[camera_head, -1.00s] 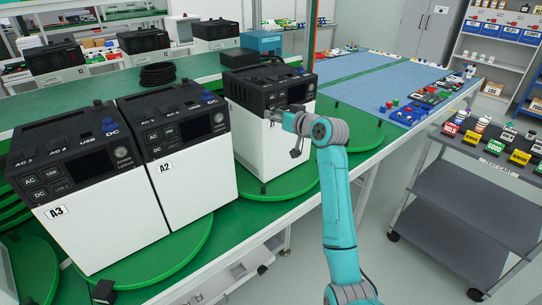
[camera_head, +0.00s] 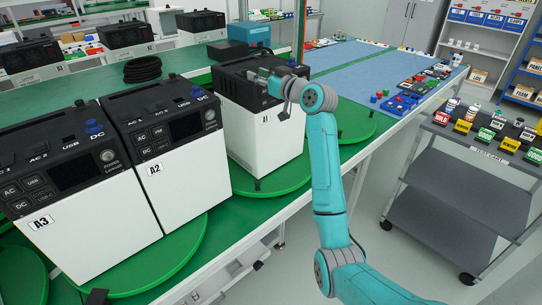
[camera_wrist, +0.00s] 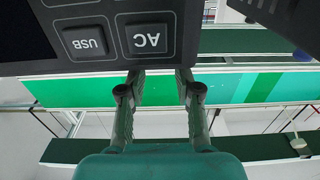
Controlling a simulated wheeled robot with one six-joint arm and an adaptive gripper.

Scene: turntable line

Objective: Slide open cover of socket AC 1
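The power station A1 (camera_head: 262,132), a white box with a black top, stands on a green turntable. Its black front panel shows upside down in the wrist view, with an AC button (camera_wrist: 147,38) and a USB button (camera_wrist: 89,41). My gripper (camera_head: 272,88) is at A1's upper front edge in the head view. In the wrist view, my gripper (camera_wrist: 160,80) has its two fingers apart with nothing between them, by the panel's edge below the AC button. The cover of socket AC 1 on A1 cannot be made out; my gripper and wrist hide part of the panel.
Power stations A2 (camera_head: 173,174) and A3 (camera_head: 92,215) stand close together left of A1. A black coiled cable (camera_head: 143,70) and a teal box (camera_head: 249,33) lie behind. A grey cart (camera_head: 455,190) stands at right, with free floor between it and the bench.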

